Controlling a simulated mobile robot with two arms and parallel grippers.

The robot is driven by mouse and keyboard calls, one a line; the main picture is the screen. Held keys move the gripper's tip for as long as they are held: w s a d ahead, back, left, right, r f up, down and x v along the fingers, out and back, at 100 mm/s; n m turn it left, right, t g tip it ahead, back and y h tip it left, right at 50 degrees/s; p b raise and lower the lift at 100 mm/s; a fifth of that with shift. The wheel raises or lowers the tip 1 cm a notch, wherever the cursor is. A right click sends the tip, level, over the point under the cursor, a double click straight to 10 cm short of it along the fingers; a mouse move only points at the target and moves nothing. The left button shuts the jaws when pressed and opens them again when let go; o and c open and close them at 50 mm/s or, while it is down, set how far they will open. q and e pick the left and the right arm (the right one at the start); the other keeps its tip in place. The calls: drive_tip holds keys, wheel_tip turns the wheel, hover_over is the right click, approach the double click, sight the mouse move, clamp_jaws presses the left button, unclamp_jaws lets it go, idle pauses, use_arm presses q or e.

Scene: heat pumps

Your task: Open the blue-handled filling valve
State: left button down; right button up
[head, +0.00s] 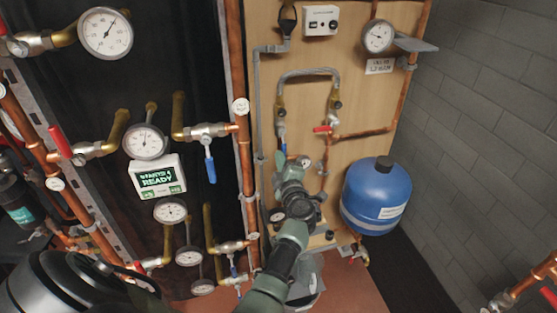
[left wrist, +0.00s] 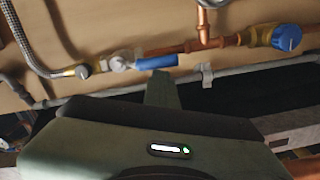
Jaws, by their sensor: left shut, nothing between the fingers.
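The blue-handled valve (head: 283,139) is on the wooden board in the head view, below the left end of a grey braided hose (head: 308,72). In the left wrist view its blue handle (left wrist: 157,62) lies roughly along the pipe line, beside the metal valve body (left wrist: 121,60). My left gripper (head: 284,163) is shut and empty, just below this handle in the head view. In the left wrist view the closed fingertips (left wrist: 162,76) are right at the handle's lower edge. I cannot tell whether they touch it. My right gripper is not in view.
A red-handled valve (head: 323,129) sits just right on the board. A blue tank (head: 376,196) stands further right. Another blue lever (head: 210,160) hangs left, past a vertical copper pipe (head: 240,150). A blue knob (left wrist: 287,38) and grey conduit (left wrist: 250,74) show in the left wrist view.

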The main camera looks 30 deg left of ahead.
use_arm(q)
drive_tip(key=shift+w+r, duration=0.15)
drive_tip(key=shift+r, duration=0.2)
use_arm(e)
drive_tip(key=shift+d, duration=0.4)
